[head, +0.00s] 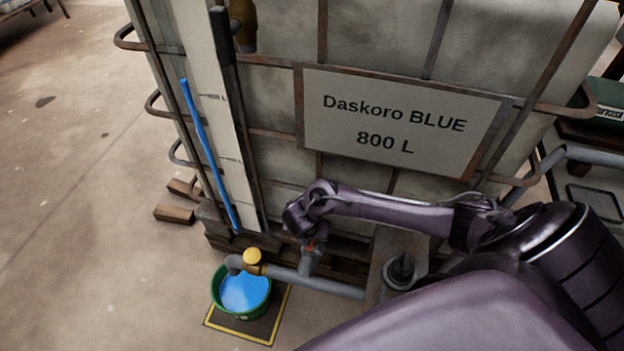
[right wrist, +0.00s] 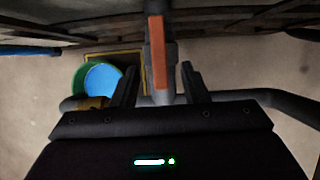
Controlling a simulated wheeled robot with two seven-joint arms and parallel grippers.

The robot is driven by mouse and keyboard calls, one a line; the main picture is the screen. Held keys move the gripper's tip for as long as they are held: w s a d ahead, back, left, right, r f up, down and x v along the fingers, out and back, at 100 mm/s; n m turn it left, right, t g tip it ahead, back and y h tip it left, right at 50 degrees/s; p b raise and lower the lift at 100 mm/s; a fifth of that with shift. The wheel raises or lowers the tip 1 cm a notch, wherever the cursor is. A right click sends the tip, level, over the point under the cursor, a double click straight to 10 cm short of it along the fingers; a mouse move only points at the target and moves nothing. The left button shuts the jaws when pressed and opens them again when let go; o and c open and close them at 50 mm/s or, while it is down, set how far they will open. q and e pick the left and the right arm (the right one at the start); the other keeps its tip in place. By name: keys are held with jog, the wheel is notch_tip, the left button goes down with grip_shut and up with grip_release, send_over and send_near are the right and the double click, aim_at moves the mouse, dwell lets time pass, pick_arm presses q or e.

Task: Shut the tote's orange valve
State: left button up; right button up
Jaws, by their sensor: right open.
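The tote (head: 270,95) is a caged, pale tank with a sign reading "Daskoro BLUE 800 L". Its orange valve handle (right wrist: 159,62) shows in the right wrist view as a bar lying in line with the grey outlet pipe. In the head view only a small bit of the orange handle (head: 311,246) shows below my right gripper (head: 303,228). In the right wrist view my right gripper (right wrist: 158,80) is open, with one finger on each side of the handle and a gap visible to both. My left gripper is not in view.
A grey pipe (head: 325,286) with a yellow knob (head: 252,256) ends over a green bucket (head: 217,290) holding blue liquid (head: 245,291). The bucket stands on a yellow-edged mat (head: 262,327). A blue level strip (head: 208,155) runs up the tote. Floor at left is mostly clear.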

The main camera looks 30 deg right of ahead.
jog(key=b+x, duration=0.1)
jog(key=x, duration=0.3)
jog(key=shift+w+d+f, duration=0.1)
jog(key=shift+w+f, duration=0.05)
jog(key=shift+f, duration=0.2)
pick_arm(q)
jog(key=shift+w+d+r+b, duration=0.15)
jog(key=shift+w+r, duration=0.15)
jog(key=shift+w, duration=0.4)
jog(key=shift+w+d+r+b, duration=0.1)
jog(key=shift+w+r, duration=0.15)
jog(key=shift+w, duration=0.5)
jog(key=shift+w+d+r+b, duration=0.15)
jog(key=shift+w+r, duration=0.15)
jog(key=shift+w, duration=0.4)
pick_arm(e)
jog(key=shift+w+d+f, duration=0.15)
jog(key=shift+f, duration=0.25)
grip_shut()
